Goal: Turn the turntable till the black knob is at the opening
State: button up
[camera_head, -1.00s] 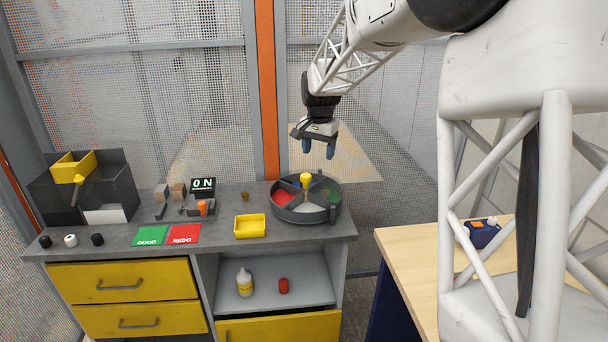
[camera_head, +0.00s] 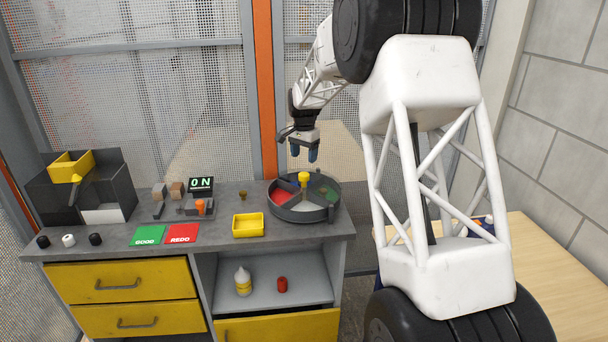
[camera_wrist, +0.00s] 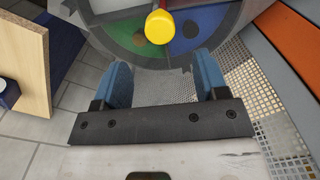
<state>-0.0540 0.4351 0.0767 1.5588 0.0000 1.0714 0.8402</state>
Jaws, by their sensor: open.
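The turntable (camera_head: 303,217) is a round dark grey tray with dividers, at the right end of the grey bench. Red, green and pale compartments show in the head view, and a blue one shows in the wrist view. A yellow knob (camera_head: 304,177) stands upright at its centre; it also shows in the wrist view (camera_wrist: 160,27). A small dark round thing (camera_wrist: 191,30) shows in the blue compartment; I cannot tell whether it is the black knob. The opening is not clear to see. My gripper (camera_head: 304,154) is open and empty above the yellow knob, apart from it.
A yellow tray (camera_head: 248,225) stands left of the turntable. Green and red cards (camera_head: 181,234), black and white knobs (camera_head: 69,240), and a dark bin (camera_head: 112,180) are farther left. Mesh panels stand behind. A wooden table (camera_head: 540,260) is at right.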

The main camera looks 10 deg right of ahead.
aim_at(304, 174)
jog(key=shift+f, duration=0.1)
jog(key=shift+f, duration=3.8)
grip_shut()
